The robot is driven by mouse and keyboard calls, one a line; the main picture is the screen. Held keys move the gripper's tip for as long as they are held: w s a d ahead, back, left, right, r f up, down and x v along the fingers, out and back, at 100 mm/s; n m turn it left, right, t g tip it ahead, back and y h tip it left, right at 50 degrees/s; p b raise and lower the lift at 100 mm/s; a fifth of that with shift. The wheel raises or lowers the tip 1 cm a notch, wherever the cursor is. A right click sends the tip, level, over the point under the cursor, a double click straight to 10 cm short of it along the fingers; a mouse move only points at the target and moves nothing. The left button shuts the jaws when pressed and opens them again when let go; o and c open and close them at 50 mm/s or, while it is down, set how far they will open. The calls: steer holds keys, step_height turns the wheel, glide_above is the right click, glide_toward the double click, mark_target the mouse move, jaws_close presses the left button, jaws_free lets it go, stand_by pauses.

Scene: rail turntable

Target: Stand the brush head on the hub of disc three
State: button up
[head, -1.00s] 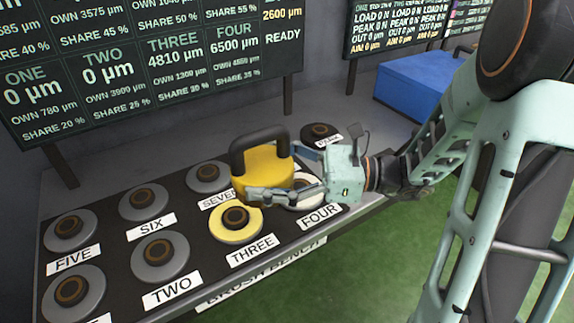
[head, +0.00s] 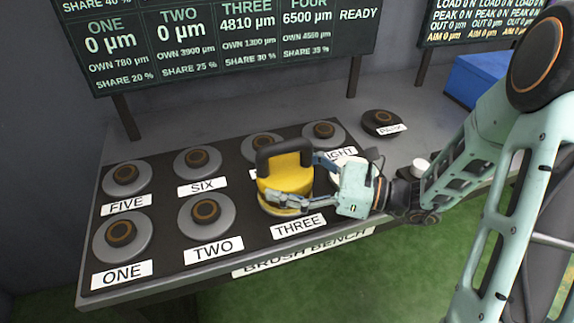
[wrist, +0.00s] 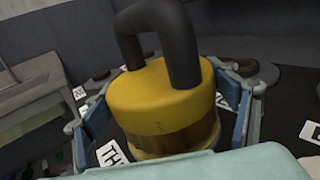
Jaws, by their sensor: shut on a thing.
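The brush head (head: 285,178) is a yellow drum with a black loop handle. My gripper (head: 291,180) is shut on its sides, and the drum stands upright between the fingers. Disc three (head: 283,213) is yellow and shows only as a thin rim below the drum, behind the label THREE. Its hub is hidden by the brush head, and I cannot tell whether the drum touches it. In the wrist view the brush head (wrist: 160,98) fills the middle, with a finger on each side and a brown band low on the drum.
Grey discs one (head: 122,238), two (head: 206,216), five (head: 127,178) and six (head: 198,162) sit left and behind. Pale disc four (head: 345,172) is partly behind my gripper. A black disc (head: 381,122) and a blue box (head: 476,78) are farther right.

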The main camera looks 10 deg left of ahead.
stand_by(0.3)
steer(key=o, duration=2.1)
steer(key=shift+f, duration=0.1)
steer(key=shift+d+r, duration=0.1)
steer(key=shift+r, duration=0.1)
steer(key=d, duration=0.8)
steer(key=s+d, duration=0.1)
steer(key=d, duration=0.2)
steer(key=shift+d+p, duration=0.4)
